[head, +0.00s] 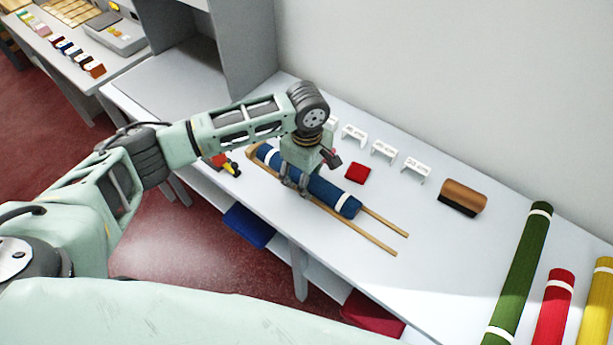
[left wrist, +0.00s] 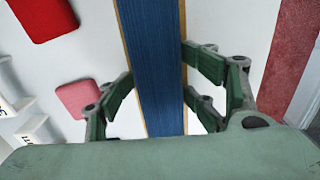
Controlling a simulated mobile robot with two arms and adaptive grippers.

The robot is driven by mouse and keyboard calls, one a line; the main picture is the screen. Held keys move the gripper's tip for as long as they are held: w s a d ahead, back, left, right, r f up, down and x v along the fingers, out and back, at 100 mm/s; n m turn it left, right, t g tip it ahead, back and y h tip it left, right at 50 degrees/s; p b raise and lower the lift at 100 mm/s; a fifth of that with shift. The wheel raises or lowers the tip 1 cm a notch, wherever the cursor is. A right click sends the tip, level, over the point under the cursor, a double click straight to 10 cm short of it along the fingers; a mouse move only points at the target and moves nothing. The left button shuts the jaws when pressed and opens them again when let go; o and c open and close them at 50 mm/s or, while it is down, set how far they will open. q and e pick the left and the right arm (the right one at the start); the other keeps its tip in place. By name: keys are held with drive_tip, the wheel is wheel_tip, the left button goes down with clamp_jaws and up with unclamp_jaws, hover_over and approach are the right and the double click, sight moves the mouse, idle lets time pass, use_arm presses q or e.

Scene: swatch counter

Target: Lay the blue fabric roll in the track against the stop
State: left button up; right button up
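The blue fabric roll (head: 332,193), with white bands, lies lengthwise along the track of two wooden rails (head: 377,241). Its upper-left end is close to the wooden stop (head: 251,153); I cannot tell whether they touch. My left gripper (head: 294,188) is over the roll's middle, pointing down. In the left wrist view the roll (left wrist: 155,65) runs between the gripper's fingers (left wrist: 158,75). The fingertips close in on both its sides, and a thin strip of rail shows along its edges. The roll's underside is hidden. My right gripper is not in view.
A red pad (head: 358,173), several white card stands (head: 383,150) and a wooden brush-like block (head: 463,197) lie behind the track. Green (head: 520,272), red (head: 554,310) and yellow (head: 598,305) rolls lie at the right.

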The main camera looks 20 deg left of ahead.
use_arm(q)
drive_tip(key=shift+s+f, duration=0.1)
drive_tip(key=shift+r+b, duration=0.45)
wheel_tip(320, 180, up, 13)
drive_tip(key=b, duration=0.1)
drive_tip(key=shift+f, duration=0.2)
